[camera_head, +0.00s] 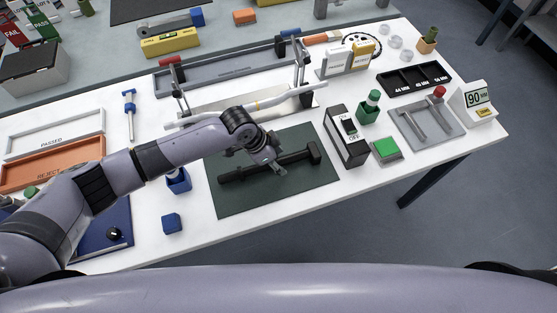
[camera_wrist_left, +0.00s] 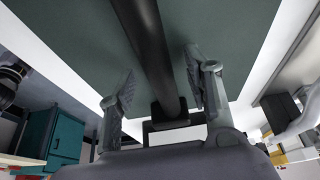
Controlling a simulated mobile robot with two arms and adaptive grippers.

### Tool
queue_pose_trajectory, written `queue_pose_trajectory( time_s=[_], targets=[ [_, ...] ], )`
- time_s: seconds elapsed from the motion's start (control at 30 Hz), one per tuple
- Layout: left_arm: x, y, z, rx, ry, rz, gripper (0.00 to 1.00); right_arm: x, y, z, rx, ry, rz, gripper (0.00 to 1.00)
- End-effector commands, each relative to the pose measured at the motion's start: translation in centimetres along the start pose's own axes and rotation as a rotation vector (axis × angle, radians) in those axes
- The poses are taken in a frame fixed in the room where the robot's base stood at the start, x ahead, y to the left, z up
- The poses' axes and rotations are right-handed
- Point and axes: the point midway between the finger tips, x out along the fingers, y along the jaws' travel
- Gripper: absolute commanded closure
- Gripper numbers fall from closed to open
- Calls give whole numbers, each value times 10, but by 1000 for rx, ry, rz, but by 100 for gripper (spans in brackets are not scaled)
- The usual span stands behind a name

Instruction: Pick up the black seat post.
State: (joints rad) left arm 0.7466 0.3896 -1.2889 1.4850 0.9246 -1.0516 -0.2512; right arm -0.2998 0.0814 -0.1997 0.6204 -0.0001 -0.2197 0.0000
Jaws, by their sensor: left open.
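The black seat post (camera_head: 240,174) lies on the dark green mat (camera_head: 240,201), with its thicker block-like end at the right. In the left wrist view the post (camera_wrist_left: 150,45) runs down from the top between the two fingers. My left gripper (camera_head: 272,163) is over the middle of the post and hides part of it. In the left wrist view its fingers (camera_wrist_left: 158,68) are apart, one on each side of the post, and I see no clear contact. I cannot tell the exact height gap. My right gripper is not in view.
A black switch box (camera_head: 346,139) and a green button (camera_head: 385,149) stand right of the mat. A blue cube (camera_head: 172,222) and a blue holder (camera_head: 178,181) are to its left. White table is bare in front.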

Motion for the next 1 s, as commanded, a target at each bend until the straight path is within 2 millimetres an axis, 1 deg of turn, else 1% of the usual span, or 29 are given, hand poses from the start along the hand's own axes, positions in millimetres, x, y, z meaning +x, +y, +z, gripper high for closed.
queue_pose_trajectory(
  time_s=[0.13,0.8,0.83,1.0],
  targets=[
    [0,0,0,0,0,0,54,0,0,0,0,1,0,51],
    [0,0,0,0,0,0,99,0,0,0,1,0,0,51],
    [0,0,0,0,0,0,100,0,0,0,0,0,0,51],
    [0,0,0,0,0,0,100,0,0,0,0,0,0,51]
  ],
)
